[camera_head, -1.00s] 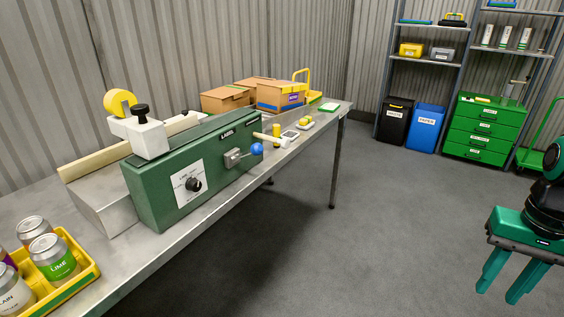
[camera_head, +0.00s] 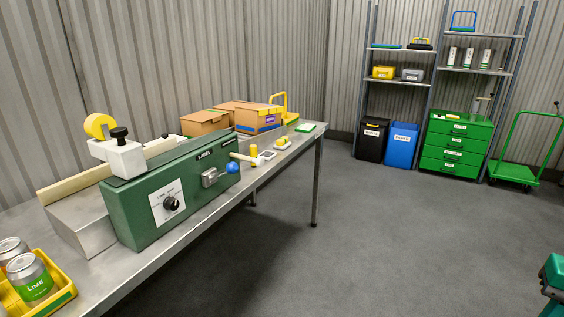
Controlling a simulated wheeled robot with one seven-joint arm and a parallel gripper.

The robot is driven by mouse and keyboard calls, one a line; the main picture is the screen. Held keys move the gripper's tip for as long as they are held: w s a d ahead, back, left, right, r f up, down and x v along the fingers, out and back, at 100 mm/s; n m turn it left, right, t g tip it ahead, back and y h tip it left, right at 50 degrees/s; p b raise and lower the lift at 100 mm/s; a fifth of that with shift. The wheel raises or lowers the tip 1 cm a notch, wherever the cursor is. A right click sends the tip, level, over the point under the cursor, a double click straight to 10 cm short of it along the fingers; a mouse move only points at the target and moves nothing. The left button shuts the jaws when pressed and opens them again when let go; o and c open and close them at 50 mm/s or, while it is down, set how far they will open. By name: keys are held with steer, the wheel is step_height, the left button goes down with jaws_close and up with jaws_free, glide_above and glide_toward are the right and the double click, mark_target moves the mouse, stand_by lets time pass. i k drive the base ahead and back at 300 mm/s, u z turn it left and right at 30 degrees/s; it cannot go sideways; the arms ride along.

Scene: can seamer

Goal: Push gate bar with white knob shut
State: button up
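The pale gate bar (camera_head: 240,157) sticks out at the right end of the green seamer (camera_head: 165,195), angled out over the table's front side. Its white knob (camera_head: 257,161) is at the outer end. A blue ball knob (camera_head: 232,168) on a grey lever block (camera_head: 211,178) sits on the seamer's front face, just below the bar. Only a teal edge of my gripper (camera_head: 552,275) shows at the bottom right corner. It is far from the bar, over the floor side. Its fingertips are out of the picture.
The seamer stands on a long metal table (camera_head: 165,268). A yellow tray (camera_head: 62,295) with cans is at the near left. Cartons (camera_head: 257,118) and small items lie beyond the bar. The floor (camera_head: 400,230) right of the table is clear. Shelves, bins and a green cabinet (camera_head: 457,145) stand behind.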

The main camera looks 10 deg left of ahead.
mark_target(259, 161)
steer(key=i, duration=1)
steer(key=z, duration=0.05)
